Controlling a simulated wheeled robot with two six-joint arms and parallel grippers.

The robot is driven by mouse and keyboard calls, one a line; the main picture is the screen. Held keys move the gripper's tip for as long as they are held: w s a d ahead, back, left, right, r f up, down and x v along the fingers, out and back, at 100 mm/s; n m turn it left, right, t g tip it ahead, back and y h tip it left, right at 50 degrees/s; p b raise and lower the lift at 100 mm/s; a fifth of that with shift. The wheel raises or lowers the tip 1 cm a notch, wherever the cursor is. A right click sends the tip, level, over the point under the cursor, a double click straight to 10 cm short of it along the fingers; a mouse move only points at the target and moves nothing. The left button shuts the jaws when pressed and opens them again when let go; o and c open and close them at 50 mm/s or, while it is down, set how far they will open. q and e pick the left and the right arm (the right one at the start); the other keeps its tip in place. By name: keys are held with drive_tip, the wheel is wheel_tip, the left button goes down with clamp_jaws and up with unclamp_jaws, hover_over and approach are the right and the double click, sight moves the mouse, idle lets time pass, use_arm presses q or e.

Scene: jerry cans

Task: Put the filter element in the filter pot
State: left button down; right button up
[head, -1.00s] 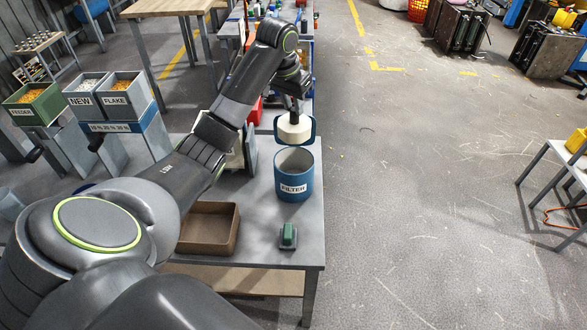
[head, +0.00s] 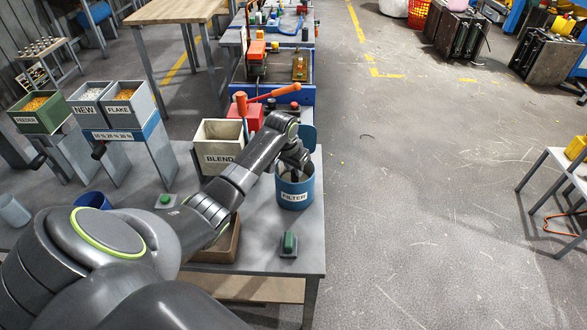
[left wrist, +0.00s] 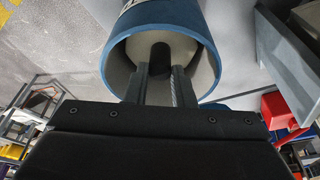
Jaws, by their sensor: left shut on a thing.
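The filter pot (head: 295,192) is a blue cylinder labelled FILTER, upright near the right edge of the grey bench. My left gripper (head: 298,170) points down into its mouth. In the left wrist view the gripper's fingers (left wrist: 160,82) reach inside the pot's blue rim (left wrist: 112,52), one on each side of a dark knob. This knob belongs to the cream filter element (left wrist: 192,62), which sits down within the pot. The gripper is shut on the element.
A green button box (head: 289,243) stands in front of the pot. A brown tray (head: 222,248) lies to the left, partly under my arm. A BLEND bin (head: 217,140) and a blue upright piece (head: 309,138) stand behind.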

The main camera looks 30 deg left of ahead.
use_arm(q)
drive_tip(key=shift+f, duration=0.3)
drive_tip(key=shift+f, duration=0.1)
drive_tip(key=c, duration=1.2)
unclamp_jaws()
drive_tip(key=shift+c, duration=0.2)
drive_tip(key=v, duration=1.2)
